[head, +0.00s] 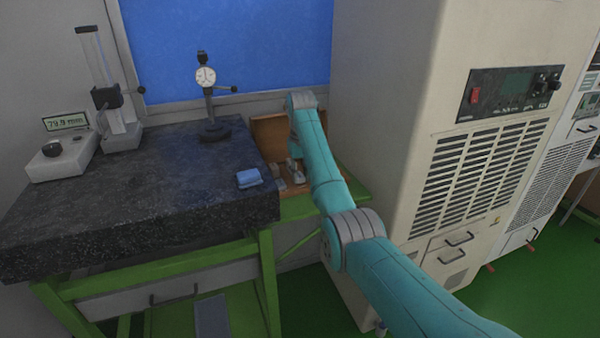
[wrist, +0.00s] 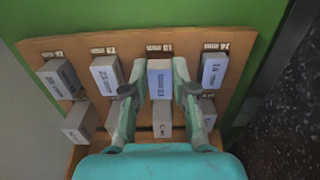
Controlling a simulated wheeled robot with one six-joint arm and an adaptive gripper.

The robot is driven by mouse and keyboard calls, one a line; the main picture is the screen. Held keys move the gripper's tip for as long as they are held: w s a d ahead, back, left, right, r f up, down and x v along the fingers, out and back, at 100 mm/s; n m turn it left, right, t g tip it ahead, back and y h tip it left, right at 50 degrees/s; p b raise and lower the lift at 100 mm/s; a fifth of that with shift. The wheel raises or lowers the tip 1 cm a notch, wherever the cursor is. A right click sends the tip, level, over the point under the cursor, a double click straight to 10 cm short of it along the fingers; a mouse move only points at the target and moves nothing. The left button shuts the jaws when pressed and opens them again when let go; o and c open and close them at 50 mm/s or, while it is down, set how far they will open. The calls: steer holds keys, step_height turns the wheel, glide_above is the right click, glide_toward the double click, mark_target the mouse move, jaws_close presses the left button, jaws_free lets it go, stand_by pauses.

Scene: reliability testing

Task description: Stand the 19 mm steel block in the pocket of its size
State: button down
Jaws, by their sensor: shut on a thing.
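My gripper (wrist: 159,89) is shut on a grey steel block (wrist: 160,77) with dark lettering on its top, one finger on each side. I take it for the 19 mm block, though the marking is hard to read. The block is over a dark pocket in the wooden block case (wrist: 135,47), third from the left in the back row. A dark edge of that pocket shows just beyond the block. I cannot tell if the block is down in the pocket or above it. In the head view my gripper (head: 295,167) is inside the case, largely hidden by my arm.
Other steel blocks stand close on either side, at left (wrist: 105,75), far left (wrist: 58,78) and right (wrist: 214,71). More are in the nearer row, one partly under my gripper. A granite table (head: 150,205) with a folded blue cloth (head: 249,178) lies left of the case; a tall cabinet (head: 390,120) stands right.

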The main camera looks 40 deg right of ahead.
steer(key=shift+f, duration=0.5)
stand_by(0.5)
steer(key=c, duration=0.8)
jaws_free()
steer(key=shift+c, duration=0.2)
